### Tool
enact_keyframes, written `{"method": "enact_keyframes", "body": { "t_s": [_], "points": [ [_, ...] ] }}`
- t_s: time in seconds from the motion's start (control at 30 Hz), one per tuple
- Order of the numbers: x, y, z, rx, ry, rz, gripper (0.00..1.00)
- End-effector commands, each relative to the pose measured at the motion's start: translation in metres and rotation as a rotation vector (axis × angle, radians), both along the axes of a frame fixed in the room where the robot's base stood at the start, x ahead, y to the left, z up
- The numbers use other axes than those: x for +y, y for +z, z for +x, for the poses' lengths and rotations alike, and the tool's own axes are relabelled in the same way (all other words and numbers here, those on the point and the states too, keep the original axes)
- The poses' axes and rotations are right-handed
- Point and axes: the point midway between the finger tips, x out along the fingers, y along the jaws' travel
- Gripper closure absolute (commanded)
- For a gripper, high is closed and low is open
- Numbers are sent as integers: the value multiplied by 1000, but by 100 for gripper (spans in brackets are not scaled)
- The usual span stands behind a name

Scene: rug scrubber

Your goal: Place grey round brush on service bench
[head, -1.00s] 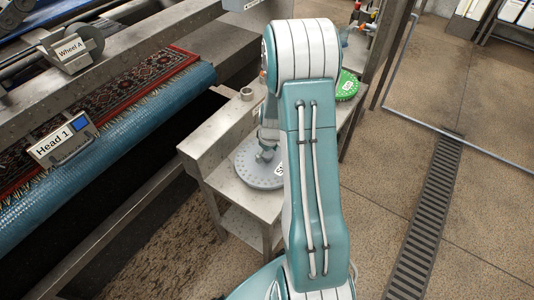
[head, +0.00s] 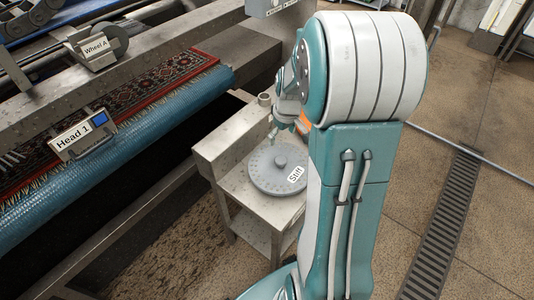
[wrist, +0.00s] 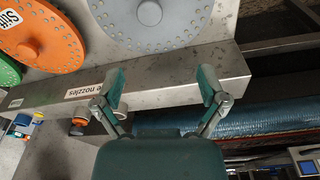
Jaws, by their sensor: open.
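The grey round brush (head: 262,182), a flat perforated disc with a centre knob and a white "Stiff" label, lies flat on the service bench (head: 228,150). In the wrist view the brush (wrist: 185,35) is cut off by the top edge, and its knob shows there. My gripper (wrist: 160,85) is open and empty, its two teal fingers spread over the bench's raised edge, apart from the brush. In the head view my gripper (head: 272,140) is small, beside the far rim of the brush; my arm hides the bench's right part.
An orange disc (wrist: 50,50) and a green disc (wrist: 8,72) lie beside the grey brush. A "nozzles" label (wrist: 90,90) marks the bench edge. The rug (head: 150,105), blue roller (head: 140,135) and "Head 1" unit (head: 82,135) stand left. Open floor lies right.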

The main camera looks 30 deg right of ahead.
Motion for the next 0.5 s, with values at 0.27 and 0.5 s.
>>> {"method": "enact_keyframes", "body": {
  "t_s": [0.27, 0.5],
  "points": [
    [77, 84, -29, -106, -26, -29, 8],
    [136, 133, -78, -204, -59, -23, 8]
  ]
}}
